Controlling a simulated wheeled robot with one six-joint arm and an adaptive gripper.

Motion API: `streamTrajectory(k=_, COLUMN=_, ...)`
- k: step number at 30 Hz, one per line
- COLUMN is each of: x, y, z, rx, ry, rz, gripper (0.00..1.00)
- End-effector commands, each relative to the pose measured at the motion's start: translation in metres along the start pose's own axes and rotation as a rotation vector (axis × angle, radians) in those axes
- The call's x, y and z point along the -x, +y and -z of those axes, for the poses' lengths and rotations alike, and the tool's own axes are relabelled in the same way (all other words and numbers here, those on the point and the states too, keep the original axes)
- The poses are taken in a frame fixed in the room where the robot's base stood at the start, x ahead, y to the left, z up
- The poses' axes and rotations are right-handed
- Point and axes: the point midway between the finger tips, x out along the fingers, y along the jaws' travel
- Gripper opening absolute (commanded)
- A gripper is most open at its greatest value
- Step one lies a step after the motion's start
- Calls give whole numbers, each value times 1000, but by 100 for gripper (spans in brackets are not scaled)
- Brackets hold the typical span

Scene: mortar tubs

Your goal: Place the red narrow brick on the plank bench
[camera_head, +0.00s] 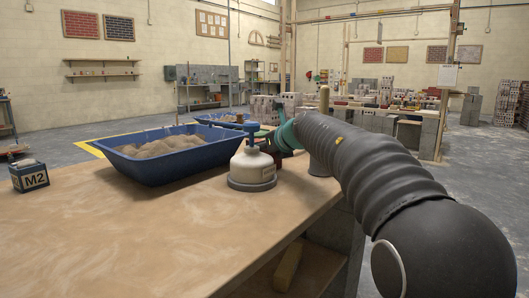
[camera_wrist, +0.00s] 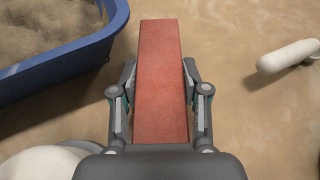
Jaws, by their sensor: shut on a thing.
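A red narrow brick (camera_wrist: 161,80) is held lengthwise between the fingers of my gripper (camera_wrist: 160,95) in the wrist view. The gripper is shut on it, with one finger pressed to each long side. Below the brick is a tan, smeared bench surface (camera_wrist: 225,60); I cannot tell whether the brick touches it. In the head view my arm reaches out over the far right of the bench top (camera_head: 130,240). There the gripper is mostly hidden behind a white container, and the brick cannot be made out clearly.
A blue tub (camera_head: 160,168) of sand stands on the bench, left of my gripper, with a second blue tub (camera_head: 222,119) behind it. A white container (camera_head: 252,165) stands close by. A box marked M2 (camera_head: 30,176) is at the left. The near bench top is clear.

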Motion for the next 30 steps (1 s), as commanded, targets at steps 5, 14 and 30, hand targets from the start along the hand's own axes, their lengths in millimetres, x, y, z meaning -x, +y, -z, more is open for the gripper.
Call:
streamTrajectory(k=5, x=2, y=0, z=-3, rx=1, ry=-5, rz=1, gripper=0)
streamTrajectory(k=14, x=0, y=0, z=2, rx=-1, ry=-1, rz=0, gripper=70)
streamTrajectory(k=30, x=23, y=0, z=-2, rx=-1, ry=-4, rz=1, gripper=70)
